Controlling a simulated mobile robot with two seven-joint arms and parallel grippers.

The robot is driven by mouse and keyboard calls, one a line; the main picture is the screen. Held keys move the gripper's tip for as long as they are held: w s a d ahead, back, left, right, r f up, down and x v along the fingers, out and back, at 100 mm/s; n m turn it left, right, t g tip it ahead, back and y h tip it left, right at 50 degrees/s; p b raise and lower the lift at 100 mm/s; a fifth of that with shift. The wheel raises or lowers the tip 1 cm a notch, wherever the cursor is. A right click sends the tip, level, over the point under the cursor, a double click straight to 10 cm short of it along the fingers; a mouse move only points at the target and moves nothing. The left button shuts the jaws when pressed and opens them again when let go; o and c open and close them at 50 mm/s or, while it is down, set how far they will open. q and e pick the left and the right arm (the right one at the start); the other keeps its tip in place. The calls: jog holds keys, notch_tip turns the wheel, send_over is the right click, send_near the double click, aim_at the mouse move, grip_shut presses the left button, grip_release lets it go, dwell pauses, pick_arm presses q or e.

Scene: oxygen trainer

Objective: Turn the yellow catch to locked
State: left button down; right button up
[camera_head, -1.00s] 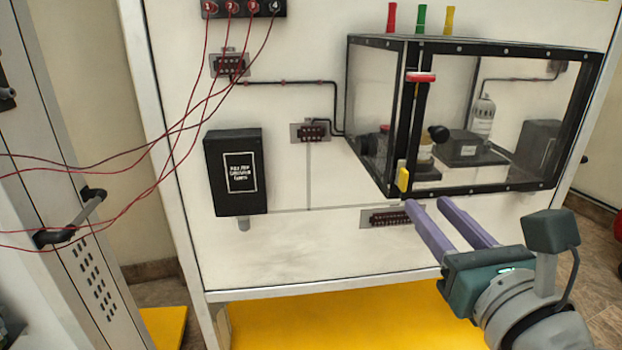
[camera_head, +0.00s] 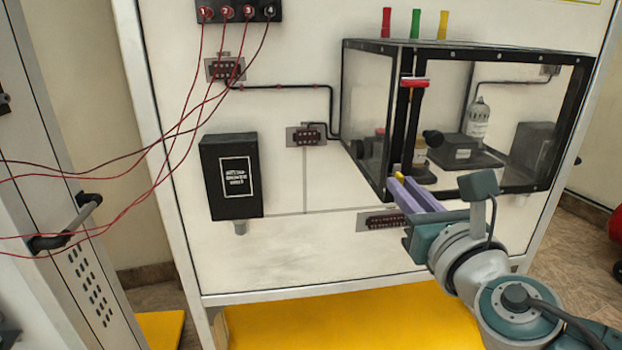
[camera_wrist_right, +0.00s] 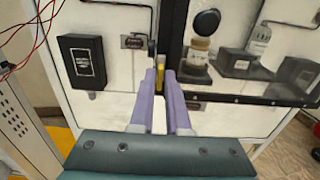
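The yellow catch (camera_head: 398,171) sits at the lower front corner of the black-framed clear box (camera_head: 470,193), near the bottom of the frame post. Only its upper part shows in the head view; my fingers cover the rest. In the right wrist view the yellow catch (camera_wrist_right: 160,64) stands upright between my fingertips. My right gripper (camera_head: 401,186) has its two purple fingers reaching up to the catch from below right. In the wrist view a gap shows between the fingers (camera_wrist_right: 160,75); contact cannot be told. My left gripper is not in view.
A black box (camera_head: 232,176) hangs on the white panel left of the clear box. Red wires (camera_head: 190,120) run across the left side. A small connector (camera_head: 383,221) sits below the clear box. A bottle (camera_head: 478,120) and black blocks stand inside the box.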

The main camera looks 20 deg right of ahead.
grip_shut()
dwell(0.3)
jog(key=m+b, duration=0.2)
jog(key=m, duration=0.4)
jog(key=m+b, duration=0.2)
jog(key=m, duration=0.4)
jog(key=m+b, duration=0.3)
jog(key=m, duration=0.2)
jog(key=shift+s+d+f+m, duration=0.1)
jog(key=shift+d+f+m, duration=0.25)
jog(key=shift+m, duration=0.05)
dwell(0.5)
